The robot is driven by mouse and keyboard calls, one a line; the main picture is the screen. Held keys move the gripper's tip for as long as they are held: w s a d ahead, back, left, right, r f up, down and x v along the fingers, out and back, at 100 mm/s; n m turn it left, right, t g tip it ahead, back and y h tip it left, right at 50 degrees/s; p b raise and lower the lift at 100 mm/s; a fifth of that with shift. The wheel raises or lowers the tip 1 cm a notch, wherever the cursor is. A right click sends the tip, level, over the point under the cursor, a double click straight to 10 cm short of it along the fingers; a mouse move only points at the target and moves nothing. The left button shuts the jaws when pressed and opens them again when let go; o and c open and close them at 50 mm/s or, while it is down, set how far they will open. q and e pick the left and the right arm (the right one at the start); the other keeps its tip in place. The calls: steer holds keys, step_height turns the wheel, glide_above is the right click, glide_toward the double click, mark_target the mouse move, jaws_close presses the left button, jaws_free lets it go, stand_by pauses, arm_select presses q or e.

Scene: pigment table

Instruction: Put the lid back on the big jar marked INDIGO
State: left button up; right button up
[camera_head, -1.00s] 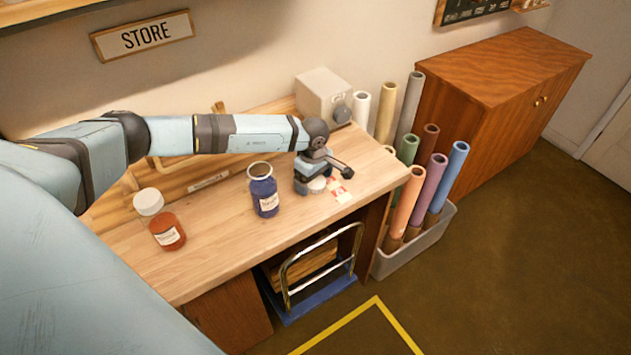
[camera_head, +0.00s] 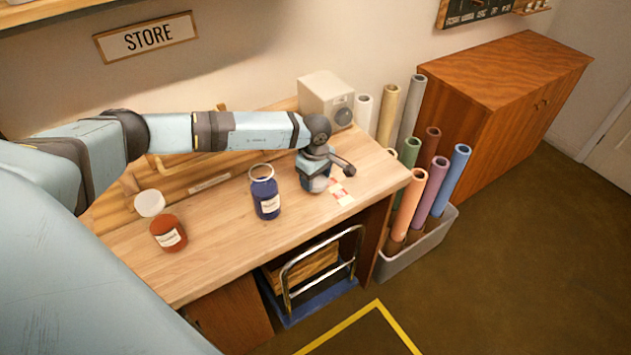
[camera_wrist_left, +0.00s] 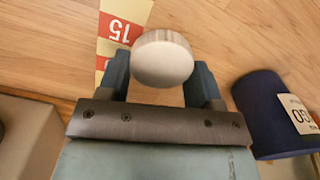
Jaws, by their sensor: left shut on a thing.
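The big jar marked INDIGO (camera_head: 265,197) is dark blue with a white label and stands upright and open on the bench. It also shows at the right of the left wrist view (camera_wrist_left: 268,108), with part of its label. My left gripper (camera_head: 315,186) is to the right of the jar, low over the bench and apart from it. In the left wrist view its fingers are shut on a round, pale lid (camera_wrist_left: 162,62), one on each side. I cannot tell whether the lid touches the bench. My right gripper is not in view.
A red-orange jar (camera_head: 168,234) with a white top piece (camera_head: 149,204) stands at the bench's left. A red and cream card marked 15 (camera_wrist_left: 118,28) lies by my gripper. A grey box (camera_head: 326,98) stands behind. Rolls in a bin (camera_head: 415,246) stand beyond the right edge.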

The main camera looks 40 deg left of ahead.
mark_target(316, 179)
arm_select(q)
step_height(316, 179, up, 18)
steer(key=b, duration=0.2)
steer(key=shift+r+b, duration=0.2)
steer(key=shift+b, duration=0.2)
steer(key=shift+d, duration=0.1)
steer(key=s+d+f+m, duration=0.7)
steer(key=s+d+m, duration=0.4)
steer(key=m, duration=0.5)
steer(key=shift+d, duration=0.9)
steer(key=shift+s+a, duration=0.1)
steer(key=shift+s, duration=0.15)
